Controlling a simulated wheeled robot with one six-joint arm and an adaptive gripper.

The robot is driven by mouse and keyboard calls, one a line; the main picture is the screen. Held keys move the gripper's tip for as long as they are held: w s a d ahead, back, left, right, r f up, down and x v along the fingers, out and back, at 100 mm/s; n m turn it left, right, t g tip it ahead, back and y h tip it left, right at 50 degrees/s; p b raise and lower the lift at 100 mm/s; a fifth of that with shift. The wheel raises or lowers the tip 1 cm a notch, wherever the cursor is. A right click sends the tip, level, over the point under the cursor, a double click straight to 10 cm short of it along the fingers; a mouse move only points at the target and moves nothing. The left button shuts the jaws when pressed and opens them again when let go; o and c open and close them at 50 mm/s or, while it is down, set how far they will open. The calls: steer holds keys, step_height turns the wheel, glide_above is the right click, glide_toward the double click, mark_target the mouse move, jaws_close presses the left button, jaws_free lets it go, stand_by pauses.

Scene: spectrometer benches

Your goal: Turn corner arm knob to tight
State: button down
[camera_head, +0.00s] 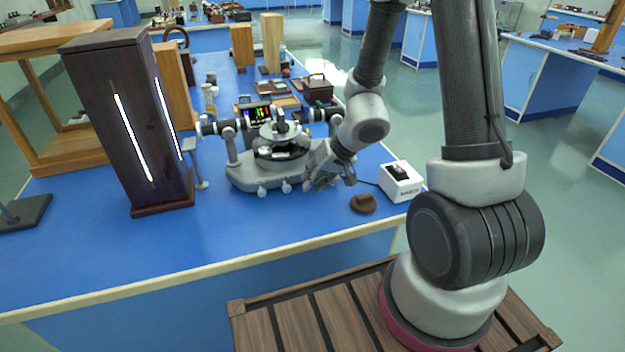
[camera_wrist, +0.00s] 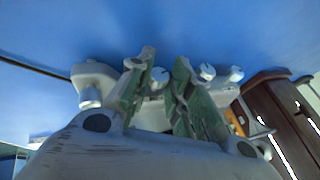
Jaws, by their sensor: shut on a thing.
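The grey spectrometer (camera_head: 250,174) stands on the blue bench, with a round table on top and small pale knobs along its front lower edge. My gripper (camera_head: 325,180) is at the spectrometer's right front corner, low over the bench. In the wrist view my gripper (camera_wrist: 164,64) has its two green-lined fingers on either side of a pale knob (camera_wrist: 159,77), shut on it. I take this as the corner arm knob; its mark and how tight it is cannot be seen. Two other knobs (camera_wrist: 207,72) (camera_wrist: 236,74) stand to the right of the fingers, clear of them.
A tall dark wooden lamp housing (camera_head: 105,125) with bright slits stands left of the spectrometer. A white box (camera_head: 400,187) and a small brown round piece (camera_head: 362,204) lie to the right of my gripper. The front bench strip is clear.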

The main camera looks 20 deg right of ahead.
steer(key=shift+d+f+m+y, duration=0.15)
steer(key=shift+d+m+y, duration=0.05)
steer(key=shift+y, duration=0.85)
steer(key=shift+d+f+m+y, duration=0.1)
steer(key=shift+d+m+y, duration=0.1)
steer(key=shift+y, duration=0.85)
steer(key=c, duration=1.3)
jaws_free()
